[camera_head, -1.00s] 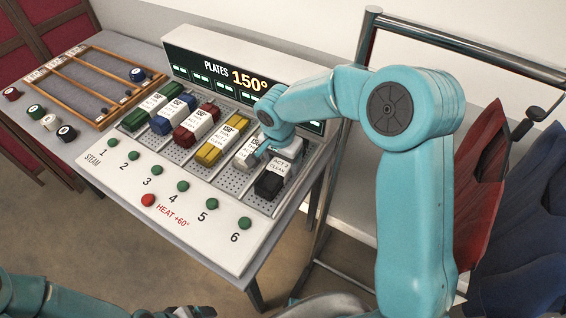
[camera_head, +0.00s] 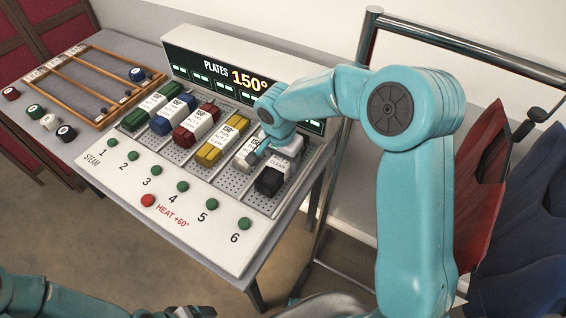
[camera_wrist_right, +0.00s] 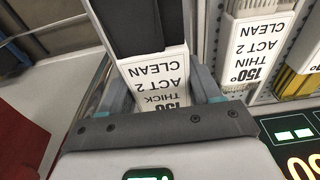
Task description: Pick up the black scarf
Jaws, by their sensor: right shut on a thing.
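The black scarf (camera_head: 269,181) lies folded on plate 6, at the right end of the row, with a white label reading 150°, thick, act 2, clean. In the right wrist view the scarf (camera_wrist_right: 135,28) shows as dark folds beyond its label (camera_wrist_right: 160,75). My right gripper (camera_head: 275,152) is down over the labelled back end of the scarf. In the wrist view its fingers (camera_wrist_right: 162,88) stand on both sides of the label, shut on the scarf. My left gripper (camera_head: 190,312) is only partly seen at the bottom edge, away from the plates; its jaws are unclear.
The heated plate unit (camera_head: 176,198) holds green, blue, red, yellow and white folded scarves beside the black one, close together. A wooden divided rack (camera_head: 62,80) and several round tokens (camera_head: 48,122) are at left. A metal rail (camera_head: 460,45) with hanging garments (camera_head: 480,200) stands at right.

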